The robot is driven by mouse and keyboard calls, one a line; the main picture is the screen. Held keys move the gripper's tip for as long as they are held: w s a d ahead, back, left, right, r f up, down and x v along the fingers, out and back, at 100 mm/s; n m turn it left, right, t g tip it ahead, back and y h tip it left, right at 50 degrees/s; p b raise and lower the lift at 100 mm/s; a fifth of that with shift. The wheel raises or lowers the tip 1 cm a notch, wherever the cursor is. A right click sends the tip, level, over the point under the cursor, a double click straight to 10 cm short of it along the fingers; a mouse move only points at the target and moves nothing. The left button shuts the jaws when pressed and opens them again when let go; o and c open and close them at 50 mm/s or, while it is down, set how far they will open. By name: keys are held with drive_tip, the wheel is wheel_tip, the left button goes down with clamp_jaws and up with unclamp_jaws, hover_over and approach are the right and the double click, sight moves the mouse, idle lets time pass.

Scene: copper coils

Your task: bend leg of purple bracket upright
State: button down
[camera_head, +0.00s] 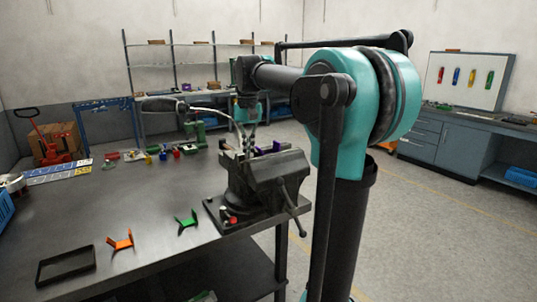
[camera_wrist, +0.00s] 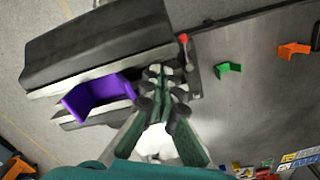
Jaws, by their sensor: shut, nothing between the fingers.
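The purple bracket (camera_wrist: 97,97) sits between the jaws of the dark bench vise (camera_wrist: 100,45), left of my gripper in the wrist view. One purple face shows broad there, with an edge bent at an angle; how upright the leg stands I cannot tell. In the head view only a small purple part (camera_head: 275,147) shows at the top of the vise (camera_head: 265,178). My gripper (camera_wrist: 163,75) is shut and empty, its fingertips close together over the right end of the vise jaws, beside the bracket and apart from it. It also shows in the head view (camera_head: 248,142).
A green bracket (camera_head: 187,219), an orange bracket (camera_head: 121,242) and a black frame (camera_head: 66,265) lie on the workbench (camera_head: 110,205) near its front edge. Small coloured parts lie at the back. The vise handle (camera_head: 292,207) sticks out over the bench's right edge. The bench middle is clear.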

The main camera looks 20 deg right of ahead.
drive_tip(key=shift+w+d, duration=0.3)
drive_tip(key=shift+d, duration=0.55)
idle(0.5)
drive_tip(key=shift+w+d, duration=0.1)
drive_tip(key=shift+d, duration=0.2)
drive_tip(key=shift+w+d, duration=0.15)
drive_tip(key=shift+d, duration=0.35)
drive_tip(key=shift+a, duration=0.15)
wheel_tip(320, 180, up, 7)
hover_over(257, 147)
drive_tip(key=shift+s+a, duration=0.2)
drive_tip(key=shift+a, duration=0.2)
idle(0.8)
